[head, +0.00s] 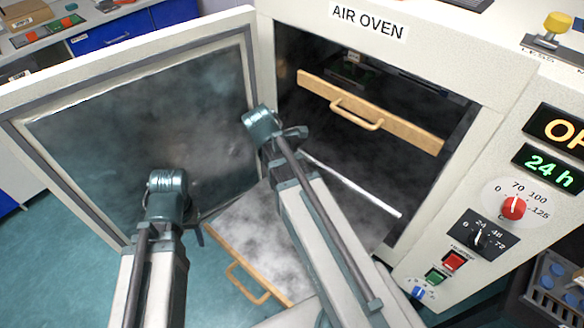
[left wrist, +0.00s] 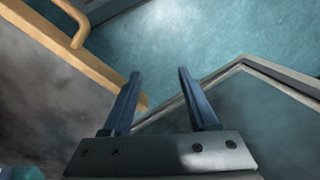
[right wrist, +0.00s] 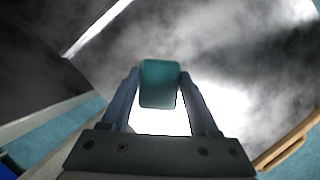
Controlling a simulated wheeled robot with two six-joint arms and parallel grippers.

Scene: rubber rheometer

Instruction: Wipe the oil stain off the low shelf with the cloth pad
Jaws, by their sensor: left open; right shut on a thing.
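The low shelf (head: 262,222) is pulled out of the oven, with a wooden front and handle (head: 250,284). Its top is mottled grey and white; I cannot pick out the oil stain from this mottling. My right gripper (right wrist: 157,76) is shut on the teal cloth pad (right wrist: 158,92), over the pale cloudy surface in the right wrist view; I cannot tell whether the pad touches it. The pad is hidden in the head view. My left gripper (left wrist: 156,74) is open and empty, near the corner of the shelf's wooden front (left wrist: 98,66) and the door edge.
The air oven's door (head: 130,130) stands open at the left. An upper wooden-fronted shelf (head: 400,125) sits inside the oven, above and right of my right arm. A thin white bar (head: 352,185) lies at the opening. The control panel (head: 490,230) is at the right. Teal floor (head: 70,270) is free.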

